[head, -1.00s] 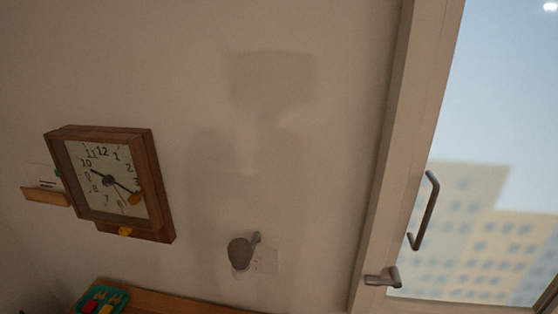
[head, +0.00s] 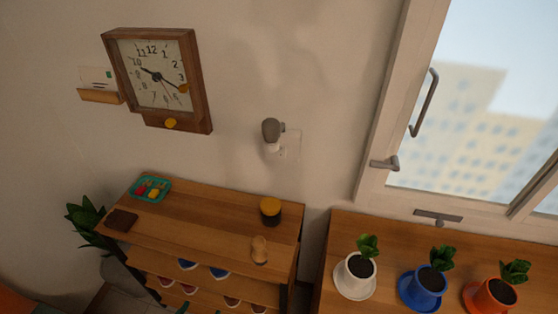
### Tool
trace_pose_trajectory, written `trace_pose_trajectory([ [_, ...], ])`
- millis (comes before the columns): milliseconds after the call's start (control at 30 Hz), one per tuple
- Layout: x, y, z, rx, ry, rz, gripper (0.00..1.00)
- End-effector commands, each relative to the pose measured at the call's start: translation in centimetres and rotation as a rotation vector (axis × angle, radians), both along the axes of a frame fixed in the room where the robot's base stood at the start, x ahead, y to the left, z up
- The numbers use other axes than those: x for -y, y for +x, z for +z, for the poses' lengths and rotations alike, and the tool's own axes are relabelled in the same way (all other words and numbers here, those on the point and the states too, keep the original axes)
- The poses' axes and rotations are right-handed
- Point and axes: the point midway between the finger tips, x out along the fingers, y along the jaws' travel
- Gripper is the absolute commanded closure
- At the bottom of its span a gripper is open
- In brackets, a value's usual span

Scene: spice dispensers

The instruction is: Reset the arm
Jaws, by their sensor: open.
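My arm and gripper do not show in the head view. A dark jar with a yellow-orange lid (head: 270,210) stands on the top of a wooden shelf unit (head: 210,216), near its back right. A small light wooden object (head: 259,250) stands in front of the jar. A teal tray (head: 150,188) with red and yellow pieces lies at the back left of the shelf top. A dark brown flat block (head: 121,220) lies at its front left.
A wooden clock (head: 158,78) and a grey-topped wall fitting (head: 272,132) are on the wall. Potted plants in white (head: 354,281), blue (head: 420,292) and orange (head: 490,297) pots stand on the right surface, below a window (head: 460,110). The middle of the shelf top is clear.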

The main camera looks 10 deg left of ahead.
Motion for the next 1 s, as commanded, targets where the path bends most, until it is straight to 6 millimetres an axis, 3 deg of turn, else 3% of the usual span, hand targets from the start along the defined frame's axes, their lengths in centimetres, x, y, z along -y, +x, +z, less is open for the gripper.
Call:
trace_pose_trajectory([
  [367, 4.8, -1.6, -3.4, -0.14, -0.022, 0.055, 0.18],
  [667, 10.8, -5.3, -5.6, -0.274, 0.003, 0.139, 0.18],
  [867, 15.3, -8.9, -4.1, -0.303, 0.061, 0.211, 0.18],
  [1000, 18.2, -11.1, -1.3, -0.267, 0.1, 0.24, 0.18],
])
